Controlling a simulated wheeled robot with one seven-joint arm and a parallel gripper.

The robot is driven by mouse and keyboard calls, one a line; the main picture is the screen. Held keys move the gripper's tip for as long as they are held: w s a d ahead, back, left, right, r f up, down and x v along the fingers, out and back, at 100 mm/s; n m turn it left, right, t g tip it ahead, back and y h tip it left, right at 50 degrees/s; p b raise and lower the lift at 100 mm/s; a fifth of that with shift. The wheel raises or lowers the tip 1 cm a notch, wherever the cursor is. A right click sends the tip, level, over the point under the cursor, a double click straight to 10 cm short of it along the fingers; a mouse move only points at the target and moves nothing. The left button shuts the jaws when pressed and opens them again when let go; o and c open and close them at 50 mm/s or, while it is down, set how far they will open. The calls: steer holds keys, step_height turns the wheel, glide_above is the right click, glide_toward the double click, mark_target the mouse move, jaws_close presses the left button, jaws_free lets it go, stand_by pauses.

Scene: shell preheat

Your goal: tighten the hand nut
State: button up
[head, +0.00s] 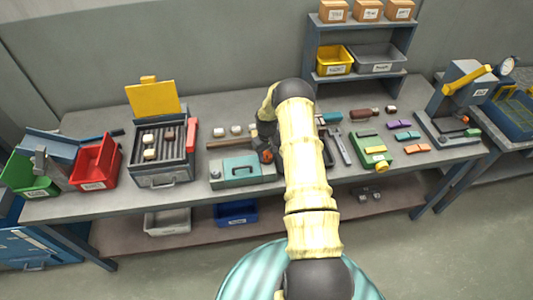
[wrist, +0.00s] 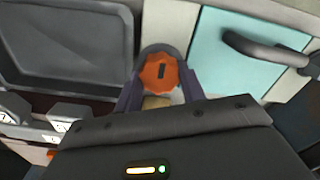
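The hand nut (wrist: 161,72) is an orange scalloped knob with a dark slot in its face, on a rounded grey mount. It shows in the wrist view and as a small orange spot in the head view (head: 266,156). My gripper (wrist: 160,84) has its fingers apart, one on each side of the nut. I cannot tell whether they touch it. In the head view my arm covers part of this area. A tan piece (wrist: 155,102) shows between the fingers, below the nut.
A teal-lidded case (head: 230,168) with a dark handle lies close beside the nut. A dark grey tray (wrist: 65,45) is at the wrist view's upper left. A grey slotted box (head: 160,172) and red bin (head: 95,165) stand left on the bench. A press (head: 455,100) stands right.

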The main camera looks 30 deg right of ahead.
steer(key=c, duration=0.4)
steer(key=shift+o, duration=0.2)
steer(key=shift+f+m+b, duration=0.1)
steer(key=shift+m+b, duration=0.3)
steer(key=shift+b, duration=0.3)
steer(key=m+b, duration=0.2)
steer(key=b, duration=0.1)
steer(key=shift+f+m, duration=0.15)
steer(key=shift+m, duration=0.15)
steer(key=m+b, duration=0.3)
steer(key=m, duration=0.1)
steer(key=shift+m+b, duration=0.3)
steer(key=shift+b, duration=0.1)
steer(key=m+b, duration=0.2)
steer(key=m, duration=0.1)
steer(key=shift+m, duration=0.3)
steer(key=m, duration=0.1)
steer(key=m+b, duration=0.1)
steer(key=shift+a+r+m, duration=0.1)
steer(key=shift+r+m, duration=0.1)
steer(key=shift+m, duration=0.1)
steer(key=shift+r+m+b, duration=0.1)
steer(key=shift+m+b, duration=0.2)
steer(key=shift+m, duration=1.6)
